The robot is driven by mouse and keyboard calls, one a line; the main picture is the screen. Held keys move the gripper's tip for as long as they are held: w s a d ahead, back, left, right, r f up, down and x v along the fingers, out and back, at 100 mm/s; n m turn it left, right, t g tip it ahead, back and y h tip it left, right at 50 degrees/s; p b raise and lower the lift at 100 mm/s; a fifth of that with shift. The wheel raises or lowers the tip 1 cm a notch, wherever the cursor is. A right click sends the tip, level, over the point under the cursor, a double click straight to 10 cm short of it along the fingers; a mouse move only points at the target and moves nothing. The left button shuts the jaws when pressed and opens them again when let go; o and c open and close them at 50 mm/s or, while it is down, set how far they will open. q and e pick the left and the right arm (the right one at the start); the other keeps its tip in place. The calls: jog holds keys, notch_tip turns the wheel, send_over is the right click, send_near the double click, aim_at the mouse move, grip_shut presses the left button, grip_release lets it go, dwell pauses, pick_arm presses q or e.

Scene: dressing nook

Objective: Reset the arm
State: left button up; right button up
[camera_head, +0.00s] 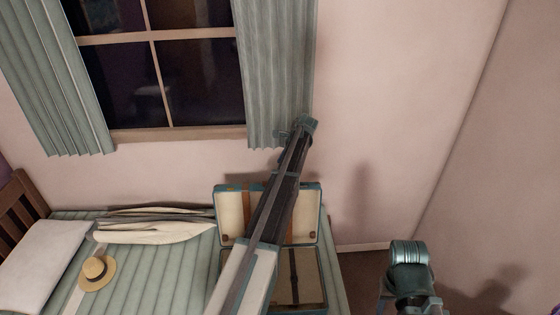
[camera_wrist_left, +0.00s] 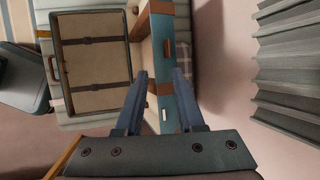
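My left arm reaches up across the head view, over an open suitcase. My left gripper (camera_head: 283,136) is small there, high in front of the curtain and above the suitcase. In the left wrist view its two blue fingers (camera_wrist_left: 160,74) stand apart with nothing held between them. Behind them are the suitcase's teal edge and a brown strap. Part of my right arm (camera_head: 409,268) shows at the lower right of the head view; its fingers do not show.
The open suitcase (camera_head: 228,211) lies on a striped bed (camera_head: 150,262) with its lid raised. A straw hat (camera_head: 97,272), folded clothing (camera_head: 150,233) and a pillow (camera_head: 40,252) are on the bed. A curtain (camera_head: 270,85) and window stand behind. The right wall area is clear.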

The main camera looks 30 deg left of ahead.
dwell(0.3)
pick_arm(q)
jog(key=s+d+f+n+h+b, duration=0.1)
jog(key=s+d+f+n+b, duration=0.1)
jog(key=s+d+f+b, duration=0.65)
jog(key=s+d+f+n+h+p, duration=0.1)
jog(key=s+d, duration=0.5)
jog(key=d, duration=0.8)
jog(key=s+d+f+n+h+b, duration=0.1)
jog(key=s+d+f+b, duration=0.3)
jog(key=s+d, duration=0.4)
jog(key=s+d+f+n+h+b, duration=0.1)
jog(key=s+d+f+n+b, duration=0.2)
jog(key=s+d, duration=0.6)
jog(key=s+f+b, duration=0.1)
jog(key=s, duration=0.6)
jog(key=shift+s+d+f, duration=0.2)
jog(key=shift+s+f, duration=0.15)
